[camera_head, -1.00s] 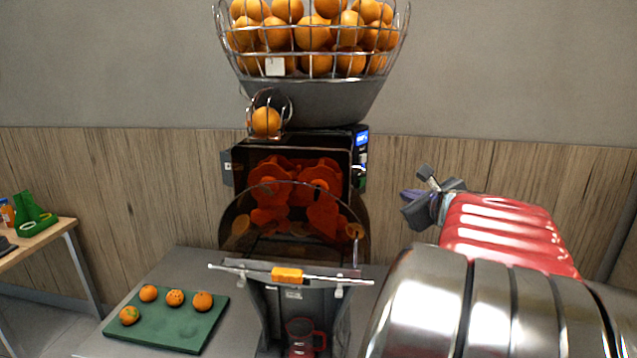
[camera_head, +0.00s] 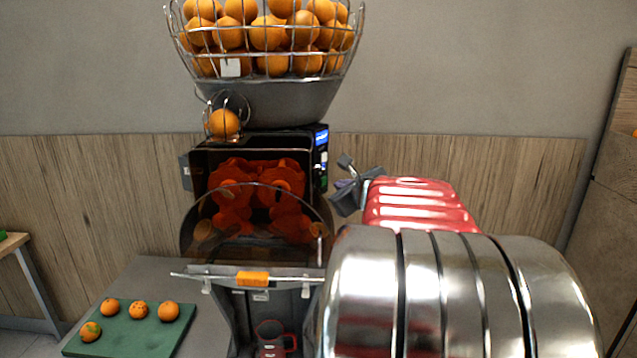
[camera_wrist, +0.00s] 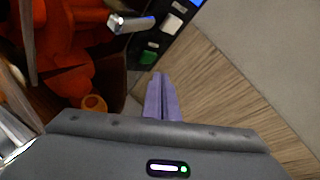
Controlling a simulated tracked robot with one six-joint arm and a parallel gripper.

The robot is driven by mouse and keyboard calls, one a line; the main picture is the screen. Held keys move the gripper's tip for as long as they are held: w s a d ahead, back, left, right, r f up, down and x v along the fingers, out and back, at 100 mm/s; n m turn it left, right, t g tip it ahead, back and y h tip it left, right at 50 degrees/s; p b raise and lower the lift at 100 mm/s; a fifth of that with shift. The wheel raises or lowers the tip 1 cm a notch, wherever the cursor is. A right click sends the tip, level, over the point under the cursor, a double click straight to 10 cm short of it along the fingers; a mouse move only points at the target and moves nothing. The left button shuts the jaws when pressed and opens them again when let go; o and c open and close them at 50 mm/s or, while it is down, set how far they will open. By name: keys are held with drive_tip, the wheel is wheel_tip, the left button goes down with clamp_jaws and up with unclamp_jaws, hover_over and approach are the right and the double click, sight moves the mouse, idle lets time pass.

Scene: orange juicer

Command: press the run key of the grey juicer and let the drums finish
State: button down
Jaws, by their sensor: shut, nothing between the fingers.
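The grey juicer (camera_head: 265,103) stands on the counter, with a basket of oranges on top and red drums (camera_head: 260,190) behind a dark clear cover. Its key panel (camera_head: 321,158) is a narrow strip on the right side, with a lit blue screen above. In the wrist view, a green key (camera_wrist: 149,57) shows on the panel, with pale keys (camera_wrist: 170,25) higher up. My gripper (camera_head: 341,184) is right of the juicer and a little below the panel. In the wrist view, its purple fingers (camera_wrist: 160,78) are together and empty, pointing near the green key. I cannot tell any contact.
A single orange (camera_head: 223,123) sits in the wire feed below the basket. A green board (camera_head: 120,338) with several oranges lies on the counter at left. A red jug (camera_head: 271,338) stands under the juicer. A metal bar with an orange clip (camera_head: 253,279) crosses the front.

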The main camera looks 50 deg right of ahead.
drive_tip(key=shift+w+a, duration=0.15)
drive_tip(key=shift+w, duration=0.45)
drive_tip(key=shift+w+a+r, duration=0.1)
drive_tip(key=shift+w+a, duration=0.1)
drive_tip(key=shift+w, duration=0.6)
idle(2.6)
drive_tip(key=shift+s, duration=0.1)
drive_tip(key=shift+s+d, duration=0.2)
drive_tip(key=shift+s, duration=0.55)
drive_tip(key=s, duration=0.2)
drive_tip(key=s+d, duration=0.1)
drive_tip(key=s, duration=0.2)
idle(0.7)
drive_tip(key=shift+w, duration=0.1)
idle(0.7)
